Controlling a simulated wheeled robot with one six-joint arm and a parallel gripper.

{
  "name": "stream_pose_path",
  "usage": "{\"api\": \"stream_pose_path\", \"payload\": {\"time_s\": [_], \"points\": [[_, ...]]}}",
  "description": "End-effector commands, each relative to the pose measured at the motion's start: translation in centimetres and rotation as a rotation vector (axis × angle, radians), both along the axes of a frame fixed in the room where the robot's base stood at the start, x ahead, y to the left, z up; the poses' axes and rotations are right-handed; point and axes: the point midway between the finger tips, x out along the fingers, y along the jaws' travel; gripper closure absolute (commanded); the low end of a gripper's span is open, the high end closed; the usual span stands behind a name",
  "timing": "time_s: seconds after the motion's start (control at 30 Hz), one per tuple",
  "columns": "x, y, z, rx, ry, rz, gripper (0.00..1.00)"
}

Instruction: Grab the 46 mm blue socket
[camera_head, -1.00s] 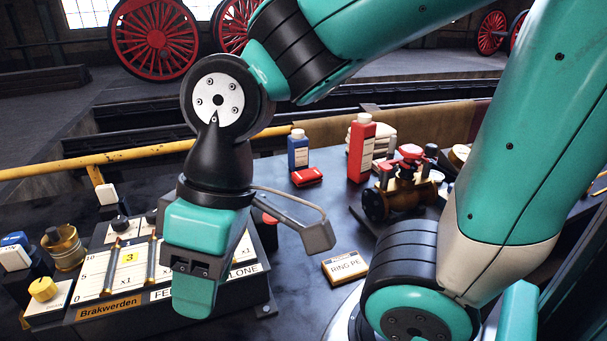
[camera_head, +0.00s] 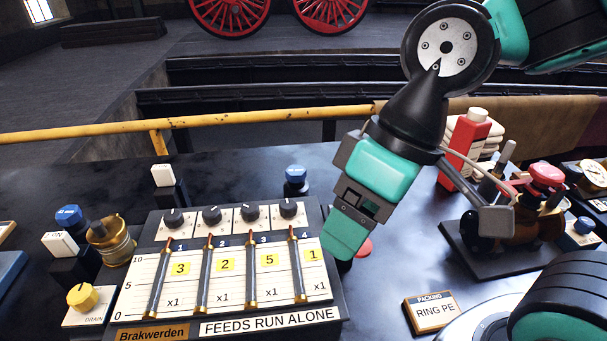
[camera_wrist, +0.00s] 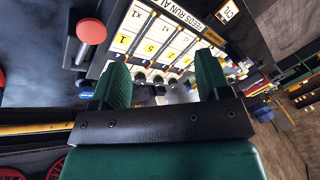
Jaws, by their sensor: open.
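Several small blue-topped pieces stand on the dark bench, and their markings are too small to read, so I cannot tell which is the 46 mm socket. One blue piece (camera_head: 295,175) stands behind the panel, left of my gripper. Another blue piece (camera_head: 68,216) stands at the far left, and a third (camera_head: 584,226) at the far right. My gripper (camera_head: 345,235) hangs over the panel's right end, apart from these pieces. The wrist view shows its two green fingers (camera_wrist: 163,82) spread with nothing held between them.
A feed panel (camera_head: 270,325) with several levers and knobs fills the front middle. A brass cup (camera_head: 108,240) and yellow knob (camera_head: 82,297) stand left. A red bottle (camera_head: 470,140), a valve with a red handwheel (camera_head: 546,173) and a packing box (camera_head: 432,312) are right. A yellow rail (camera_head: 250,117) runs behind.

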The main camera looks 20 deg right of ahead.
Motion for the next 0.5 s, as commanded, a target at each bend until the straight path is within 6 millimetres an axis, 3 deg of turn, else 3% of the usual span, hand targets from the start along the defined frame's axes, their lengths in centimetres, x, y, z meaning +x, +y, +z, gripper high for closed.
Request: {"api": "stream_pose_path", "payload": {"time_s": [0.13,0.27,0.4,0.5], "points": [[5.5,0.1,1.0,0.004,-0.041,0.074,0.21],[14.0,-1.1,1.4,0.004,-0.114,0.208,0.21],[23.1,-4.1,0.2,0.0,-0.204,0.365,0.21],[28.0,-6.7,-1.3,-0.006,-0.26,0.461,0.21]]}}
